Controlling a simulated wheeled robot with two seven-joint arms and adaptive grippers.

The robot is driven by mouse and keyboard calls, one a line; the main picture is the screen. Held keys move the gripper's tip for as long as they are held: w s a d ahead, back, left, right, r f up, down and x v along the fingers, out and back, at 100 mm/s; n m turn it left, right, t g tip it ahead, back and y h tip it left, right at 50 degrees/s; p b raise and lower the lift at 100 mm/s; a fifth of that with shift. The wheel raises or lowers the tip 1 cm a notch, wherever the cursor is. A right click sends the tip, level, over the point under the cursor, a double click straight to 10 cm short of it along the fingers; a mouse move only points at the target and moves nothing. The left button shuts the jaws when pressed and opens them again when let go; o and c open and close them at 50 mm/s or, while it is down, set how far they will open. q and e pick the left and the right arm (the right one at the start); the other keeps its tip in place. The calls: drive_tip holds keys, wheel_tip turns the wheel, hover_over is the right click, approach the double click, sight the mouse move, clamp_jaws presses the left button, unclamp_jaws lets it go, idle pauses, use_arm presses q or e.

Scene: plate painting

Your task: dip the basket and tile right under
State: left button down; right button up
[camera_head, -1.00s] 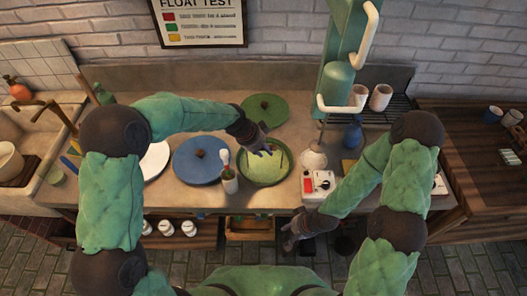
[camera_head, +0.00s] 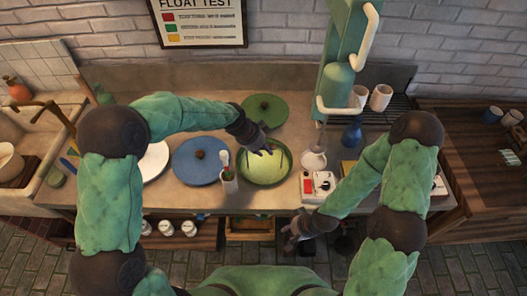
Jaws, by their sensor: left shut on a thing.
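A round bucket (camera_head: 252,183) filled with pale yellow-green liquid stands open near the middle of the counter. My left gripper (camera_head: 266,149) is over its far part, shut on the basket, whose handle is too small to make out. The basket's body and the tile do not show; the liquid's surface and the gripper hide them. My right gripper (camera_head: 292,234) hangs low in front of the counter's edge, away from the bucket, and its fingers are too dark to read.
A blue lid (camera_head: 198,168) covers the container to the left, beside a white round one (camera_head: 153,160). A green lid (camera_head: 265,110) lies behind the bucket. A cup of brushes (camera_head: 229,181) stands close at its left, and a white switch box (camera_head: 318,186) stands to its right.

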use_arm(q)
drive_tip(key=shift+w+r, duration=0.15)
drive_tip(key=shift+a+r+p, duration=0.15)
drive_tip(key=shift+r+p, duration=0.4)
drive_tip(key=shift+r, duration=0.1)
drive_tip(key=shift+a+r, duration=0.1)
drive_tip(key=shift+r, duration=0.35)
drive_tip(key=shift+w+r+p, duration=0.2)
drive_tip(key=shift+r+p, duration=0.5)
drive_tip(key=shift+r, duration=0.2)
drive_tip(key=shift+w+r+p, duration=0.25)
drive_tip(key=shift+r+p, duration=0.4)
drive_tip(key=shift+r, duration=0.3)
drive_tip(key=shift+w+r+p, duration=0.2)
drive_tip(key=shift+r+p, duration=0.5)
drive_tip(key=shift+r, duration=0.2)
drive_tip(key=shift+r+p, duration=1.5)
drive_tip(key=shift+r, duration=1.3)
use_arm(e)
drive_tip(key=shift+m+g, duration=0.3)
drive_tip(key=shift+g, duration=0.4)
drive_tip(key=shift+s+a+r, duration=0.1)
drive_tip(key=shift+s+r, duration=0.15)
drive_tip(key=shift+r, duration=0.9)
drive_tip(key=shift+s+a+r, duration=0.1)
drive_tip(key=shift+s+r, duration=0.15)
drive_tip(key=shift+r, duration=0.9)
